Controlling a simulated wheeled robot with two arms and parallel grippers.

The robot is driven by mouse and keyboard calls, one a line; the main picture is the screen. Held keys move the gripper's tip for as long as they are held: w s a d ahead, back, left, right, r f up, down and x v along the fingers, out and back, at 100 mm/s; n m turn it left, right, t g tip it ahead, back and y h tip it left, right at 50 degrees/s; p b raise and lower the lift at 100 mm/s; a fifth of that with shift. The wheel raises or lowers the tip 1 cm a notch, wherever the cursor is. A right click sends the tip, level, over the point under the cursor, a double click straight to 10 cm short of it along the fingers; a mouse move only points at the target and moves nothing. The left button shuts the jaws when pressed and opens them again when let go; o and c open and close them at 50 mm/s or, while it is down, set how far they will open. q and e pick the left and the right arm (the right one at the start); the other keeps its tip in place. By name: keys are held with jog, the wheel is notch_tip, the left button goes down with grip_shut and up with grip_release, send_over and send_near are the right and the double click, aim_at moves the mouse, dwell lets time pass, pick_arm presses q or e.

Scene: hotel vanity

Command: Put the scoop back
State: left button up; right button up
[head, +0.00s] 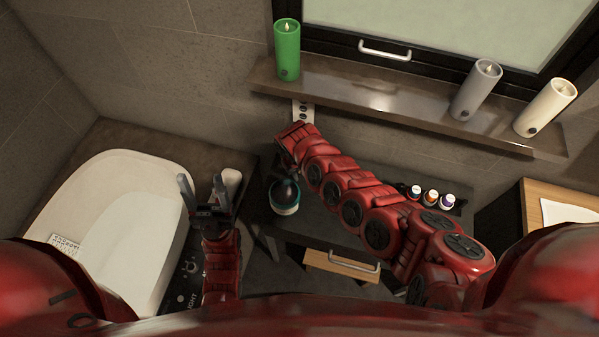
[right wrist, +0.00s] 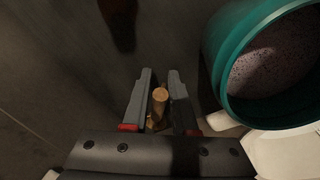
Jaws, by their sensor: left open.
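A short golden-brown rod (right wrist: 160,96), which looks like the scoop's handle, stands between the fingers of my right gripper (right wrist: 160,82) in the right wrist view. The fingers are close on both sides of it. The scoop's bowl is not visible. A teal-rimmed jar (right wrist: 223,85) with grainy dark purple contents is right of this gripper, apart from the fingers. The jar (head: 286,210) also shows in the head view below my right arm's end, which hides the right fingers. My left gripper (head: 204,192) is open and empty beside the white basin.
The white basin (head: 115,205) fills the left. A ledge (head: 385,100) holds a green candle (head: 287,50) and two pale candles (head: 476,92). A white strip (head: 303,110) hangs on the wall below it. Several small bottles (head: 430,196) stand right. A drawer (head: 340,264) shows below.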

jog(key=shift+o, duration=1.1)
jog(key=shift+w, duration=0.1)
jog(key=shift+r, duration=0.15)
notch_tip(320, 180, up, 12)
jog(key=s+a+p, duration=0.1)
jog(key=p, duration=0.2)
jog(key=shift+s, duration=0.2)
jog(key=shift+a+f, duration=0.15)
jog(key=shift+f, duration=0.05)
